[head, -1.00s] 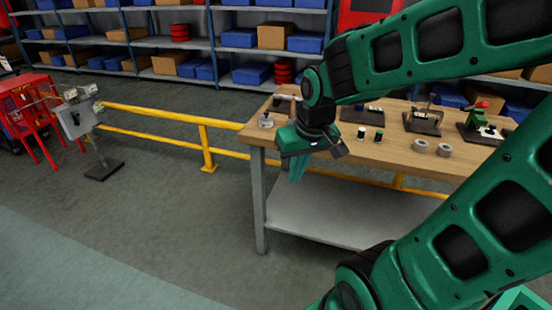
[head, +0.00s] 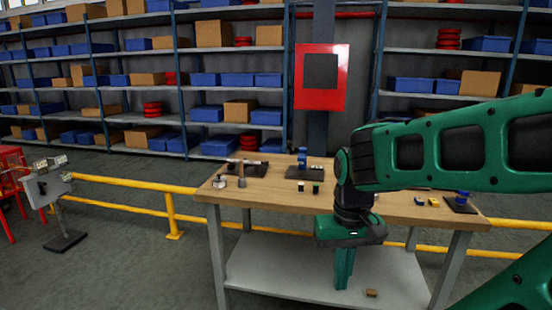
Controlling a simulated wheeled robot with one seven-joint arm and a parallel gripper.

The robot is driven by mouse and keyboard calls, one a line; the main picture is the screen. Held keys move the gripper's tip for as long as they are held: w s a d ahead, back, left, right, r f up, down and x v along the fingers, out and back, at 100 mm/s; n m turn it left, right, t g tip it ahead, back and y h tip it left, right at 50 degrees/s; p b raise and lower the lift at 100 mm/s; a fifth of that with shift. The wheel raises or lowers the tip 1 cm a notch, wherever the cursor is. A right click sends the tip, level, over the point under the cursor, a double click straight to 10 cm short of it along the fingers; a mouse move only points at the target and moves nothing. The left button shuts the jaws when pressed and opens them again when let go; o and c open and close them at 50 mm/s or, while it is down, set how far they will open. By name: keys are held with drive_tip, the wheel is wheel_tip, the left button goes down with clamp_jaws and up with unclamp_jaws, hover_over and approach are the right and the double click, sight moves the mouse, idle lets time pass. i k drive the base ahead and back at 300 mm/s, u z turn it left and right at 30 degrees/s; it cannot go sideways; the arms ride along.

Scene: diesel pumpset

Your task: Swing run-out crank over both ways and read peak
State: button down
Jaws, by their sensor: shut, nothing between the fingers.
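The wooden workbench (head: 270,193) stands ahead with small fixtures on its top. At its back left, a dark plate (head: 249,170) carries a pale rod-like part; it is too small to tell whether this is the run-out crank. A small round silver item (head: 219,182) at the left edge may be a dial gauge, but no reading is legible. My gripper (head: 343,284) points down in front of the bench, with its green fingers together and empty. It is apart from the fixtures. My arm hides part of the bench's right half.
A blue fixture (head: 302,165) stands at the back of the bench, and another blue part (head: 461,198) at its right end. A yellow rail (head: 125,183) runs behind the bench. A grey stand (head: 62,236) is at left. Floor between stand and bench is clear.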

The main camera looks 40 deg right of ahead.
sight(248, 163)
drive_tip(key=z, duration=0.4)
drive_tip(key=i, duration=1.75)
drive_tip(key=u, duration=0.45)
